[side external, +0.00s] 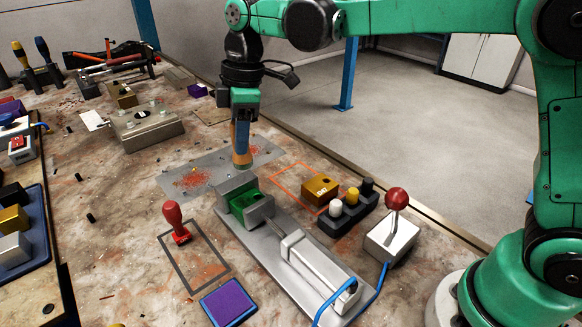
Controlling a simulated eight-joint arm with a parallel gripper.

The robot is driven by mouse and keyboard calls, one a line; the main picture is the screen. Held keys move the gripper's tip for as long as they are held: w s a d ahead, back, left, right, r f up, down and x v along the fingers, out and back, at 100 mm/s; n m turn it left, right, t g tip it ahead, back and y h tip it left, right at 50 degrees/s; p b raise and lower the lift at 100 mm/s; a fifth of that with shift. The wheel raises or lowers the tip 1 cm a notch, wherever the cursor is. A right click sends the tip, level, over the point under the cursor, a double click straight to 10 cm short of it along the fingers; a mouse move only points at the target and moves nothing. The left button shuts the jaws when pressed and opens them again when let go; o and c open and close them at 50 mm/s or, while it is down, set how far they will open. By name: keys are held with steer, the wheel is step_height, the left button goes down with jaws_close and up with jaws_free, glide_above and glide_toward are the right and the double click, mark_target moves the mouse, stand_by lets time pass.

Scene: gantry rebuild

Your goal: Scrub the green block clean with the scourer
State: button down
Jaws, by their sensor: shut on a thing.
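The green block (238,203) sits between the jaws of a grey vise (263,210) near the middle of the side external view. My gripper (241,132) points straight down above and just behind the vise. It is shut on an upright tool with a blue body and a tan lower end, which looks like the scourer (242,161). The scourer's lower end appears close to the vise's back jaw; I cannot tell whether it touches. The block's far side is partly hidden by the vise.
A grey plate (174,183) with red grit lies behind the vise. A gold block (319,188), a button box (345,215) and a red-knobbed lever box (392,238) stand to the right. A red stamp (175,222) and purple pad (228,302) are at left and front.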

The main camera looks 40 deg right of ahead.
steer(key=c, duration=1.2)
jaws_free()
steer(key=shift+c, duration=0.2)
jaws_close()
steer(key=shift+f, duration=0.15)
